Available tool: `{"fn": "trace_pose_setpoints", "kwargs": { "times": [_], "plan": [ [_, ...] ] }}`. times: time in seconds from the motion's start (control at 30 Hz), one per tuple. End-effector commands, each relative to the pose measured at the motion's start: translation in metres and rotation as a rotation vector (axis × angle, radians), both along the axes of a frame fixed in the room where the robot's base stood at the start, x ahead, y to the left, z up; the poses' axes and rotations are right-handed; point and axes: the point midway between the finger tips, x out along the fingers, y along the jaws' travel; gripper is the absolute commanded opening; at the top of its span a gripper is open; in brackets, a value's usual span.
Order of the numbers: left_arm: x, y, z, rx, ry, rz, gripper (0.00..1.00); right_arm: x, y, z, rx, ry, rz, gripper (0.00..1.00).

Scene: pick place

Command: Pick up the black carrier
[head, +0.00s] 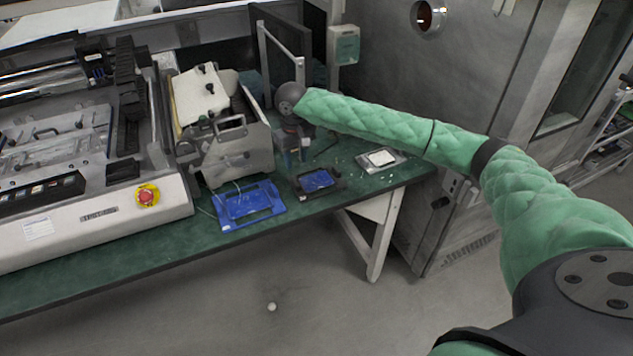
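The black carrier (335,186), a small dark frame with a blue piece in its middle, lies flat on the green bench top near its front edge. My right arm reaches in from the right, and its gripper (292,160) points down just behind and to the left of the black carrier. The gripper seems apart from the carrier. Its fingers are small and dark, so I cannot tell whether they are open or shut. My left gripper is not in view.
A blue frame (226,212) lies left of the black carrier. A metal box-like device (235,150) stands behind it. A small silver tray (382,159) lies to the right. A large machine (90,215) with a red button fills the left. A grey cabinet stands at right.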

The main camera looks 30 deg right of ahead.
Motion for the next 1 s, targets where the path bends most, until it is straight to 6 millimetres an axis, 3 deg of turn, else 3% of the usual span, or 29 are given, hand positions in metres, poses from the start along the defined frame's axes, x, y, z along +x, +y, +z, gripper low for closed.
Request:
{"fn": "trace_pose_setpoints", "kwargs": {
  "times": [0.3,0.67,1.0],
  "plan": [
    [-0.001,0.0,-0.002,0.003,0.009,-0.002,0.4,-0.006,0.004,-0.002,0.018,0.025,-0.165,0.38],
    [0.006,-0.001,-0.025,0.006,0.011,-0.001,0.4,-0.007,0.005,-0.029,0.017,0.025,-0.168,0.38],
    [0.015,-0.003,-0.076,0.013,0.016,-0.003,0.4,-0.01,0.01,-0.06,0.017,0.025,-0.168,0.38]
  ]
}}
